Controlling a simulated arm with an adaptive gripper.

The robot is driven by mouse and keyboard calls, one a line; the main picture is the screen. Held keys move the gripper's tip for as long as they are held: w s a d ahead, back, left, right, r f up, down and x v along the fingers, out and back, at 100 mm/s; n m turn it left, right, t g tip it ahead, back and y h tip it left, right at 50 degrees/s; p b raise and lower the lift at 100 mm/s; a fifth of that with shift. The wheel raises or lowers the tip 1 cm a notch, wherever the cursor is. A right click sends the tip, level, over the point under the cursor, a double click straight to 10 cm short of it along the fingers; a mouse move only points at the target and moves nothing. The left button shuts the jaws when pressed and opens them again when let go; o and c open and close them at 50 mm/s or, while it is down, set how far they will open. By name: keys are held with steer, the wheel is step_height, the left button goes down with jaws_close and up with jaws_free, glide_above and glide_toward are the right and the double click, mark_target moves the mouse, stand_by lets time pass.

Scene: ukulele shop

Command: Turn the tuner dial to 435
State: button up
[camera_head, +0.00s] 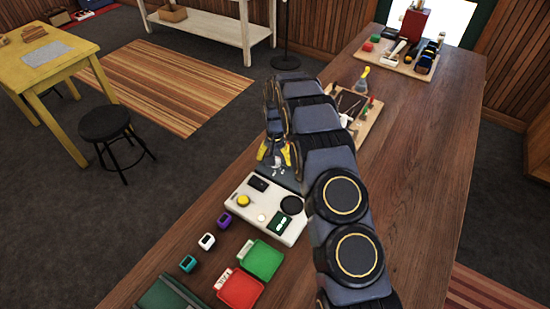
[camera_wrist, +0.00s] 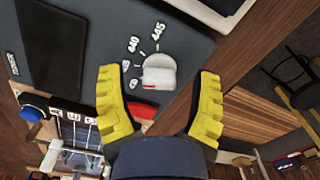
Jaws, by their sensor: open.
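The tuner (camera_wrist: 70,45) is a dark grey panel with a black screen in the wrist view. Its pale dial (camera_wrist: 158,66) has a raised grip bar with a red mark at the lower edge. Labels 445 and 440 are readable above and left of the dial; the lower labels are small and partly unclear. I cannot tell exactly which label the dial points to. My gripper (camera_wrist: 158,75) is open, with one yellow finger on each side of the dial and gaps visible. In the head view my gripper (camera_head: 275,154) is over the tuner (camera_head: 284,177), mostly hidden by my arm.
A white device (camera_head: 267,213) with a yellow knob lies nearer on the wooden counter (camera_head: 425,150). Small purple, white and teal gadgets, a green tray (camera_head: 262,259) and a red tray (camera_head: 239,289) lie nearby. A tool board (camera_head: 372,125) is behind my arm.

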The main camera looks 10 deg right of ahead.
steer(key=shift+r, duration=0.1)
step_height(320, 180, up, 12)
stand_by(0.5)
